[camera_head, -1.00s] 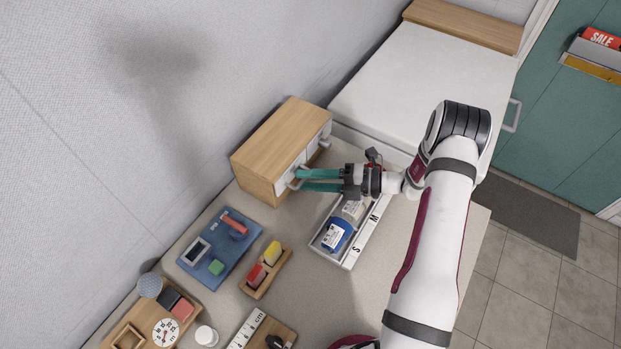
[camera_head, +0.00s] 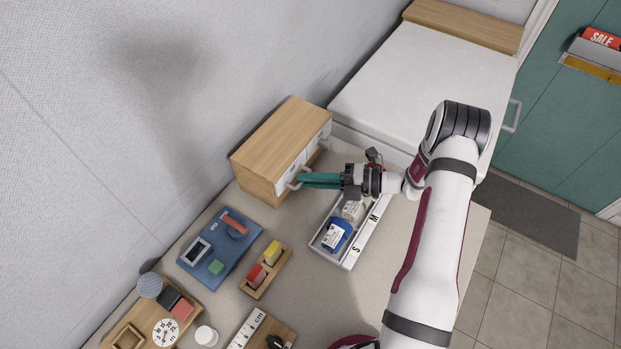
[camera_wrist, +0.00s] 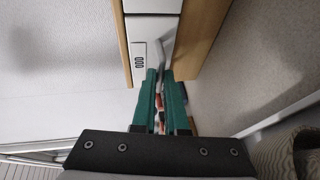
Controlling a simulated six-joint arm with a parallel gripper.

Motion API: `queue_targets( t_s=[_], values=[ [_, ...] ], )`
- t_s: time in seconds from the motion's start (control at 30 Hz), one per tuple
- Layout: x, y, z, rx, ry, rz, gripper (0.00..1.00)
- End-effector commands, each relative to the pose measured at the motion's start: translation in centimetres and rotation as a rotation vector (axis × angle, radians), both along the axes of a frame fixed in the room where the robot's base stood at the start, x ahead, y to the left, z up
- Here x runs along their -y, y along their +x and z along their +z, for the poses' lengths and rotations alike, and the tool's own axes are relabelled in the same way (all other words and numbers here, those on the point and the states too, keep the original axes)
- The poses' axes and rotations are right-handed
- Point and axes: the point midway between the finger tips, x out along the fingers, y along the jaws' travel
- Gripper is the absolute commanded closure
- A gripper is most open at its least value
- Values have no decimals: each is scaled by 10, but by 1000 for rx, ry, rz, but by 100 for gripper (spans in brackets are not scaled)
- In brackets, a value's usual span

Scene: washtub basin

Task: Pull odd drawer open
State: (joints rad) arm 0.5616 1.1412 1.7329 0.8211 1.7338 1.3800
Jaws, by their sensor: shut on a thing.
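A small wooden cabinet (camera_head: 268,138) with white drawer fronts stands against the wall in the head view. The near drawer (camera_head: 283,183) has a light bar handle (camera_head: 291,186) and looks flush with the cabinet; the far drawer is beside it with its own handle (camera_head: 325,143). My gripper (camera_head: 302,180) has its teal fingers shut on the near drawer's handle. In the wrist view, the gripper (camera_wrist: 161,75) meets the handle (camera_wrist: 168,48) at a white drawer front (camera_wrist: 140,50) with a small dark row of marks. The fingers partly hide the handle.
A blue board (camera_head: 208,268), a wooden block holder (camera_head: 251,289) and other small items lie to the left. Counter between holder and tray is clear.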

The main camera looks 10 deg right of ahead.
Motion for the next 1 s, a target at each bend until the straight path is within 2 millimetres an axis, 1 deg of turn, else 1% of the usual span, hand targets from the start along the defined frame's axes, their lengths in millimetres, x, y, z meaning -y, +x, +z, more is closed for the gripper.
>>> queue_targets(
  t_s=[0.67, 0.77, 0.9, 1.0],
  values=[
    [2, -1, 0, 0, 0, -2, 100],
    [13, -11, 0, 0, 0, -4, 100],
    [36, -33, 0, 1, -1, -6, 100],
    [49, -46, 0, 0, 0, -6, 100]
  ],
)
